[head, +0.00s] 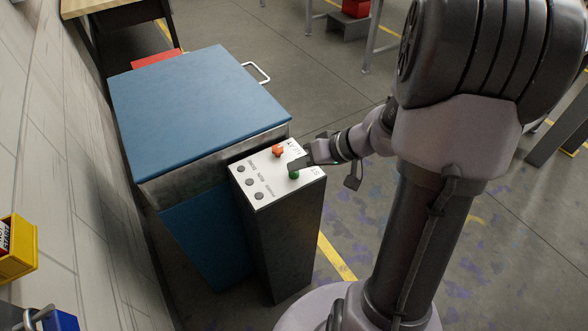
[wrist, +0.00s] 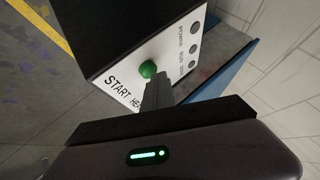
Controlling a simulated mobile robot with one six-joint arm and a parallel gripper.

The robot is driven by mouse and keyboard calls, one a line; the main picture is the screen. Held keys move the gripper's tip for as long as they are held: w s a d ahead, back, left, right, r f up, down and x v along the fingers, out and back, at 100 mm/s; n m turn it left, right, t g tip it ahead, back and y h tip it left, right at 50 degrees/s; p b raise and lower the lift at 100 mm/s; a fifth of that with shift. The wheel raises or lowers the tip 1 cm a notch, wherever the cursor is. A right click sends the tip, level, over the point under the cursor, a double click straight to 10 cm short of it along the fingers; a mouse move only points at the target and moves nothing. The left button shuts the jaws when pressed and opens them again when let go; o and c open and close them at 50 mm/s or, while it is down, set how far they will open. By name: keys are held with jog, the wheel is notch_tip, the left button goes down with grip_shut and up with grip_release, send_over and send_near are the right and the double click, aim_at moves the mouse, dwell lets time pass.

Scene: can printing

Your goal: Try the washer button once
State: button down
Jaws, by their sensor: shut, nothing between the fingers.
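The washer (head: 200,100) is a blue-lidded box in the head view. Beside it stands a dark pedestal with a white control panel (head: 266,198). The panel carries a green button (head: 294,175), an orange-red button (head: 278,150) and three dark round lamps. In the wrist view the green button (wrist: 148,69) sits by the word START. My gripper (head: 294,165) is over the panel, its shut fingers (wrist: 155,85) empty and their tips at the green button. I cannot tell whether they touch it or whether it is pressed in.
A white wall (head: 70,150) runs along the left, with a yellow box (head: 17,248) on it. A metal handle (head: 257,72) sticks out at the washer's far right. A yellow floor line (head: 335,258) passes right of the pedestal. Open floor lies beyond the washer.

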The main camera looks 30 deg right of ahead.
aim_at(298, 173)
jog(key=shift+f, duration=0.2)
dwell(0.6)
jog(key=shift+r+p, duration=0.4)
jog(key=shift+r, duration=0.9)
jog(key=shift+r+p, duration=1.25)
jog(key=shift+r, duration=1.2)
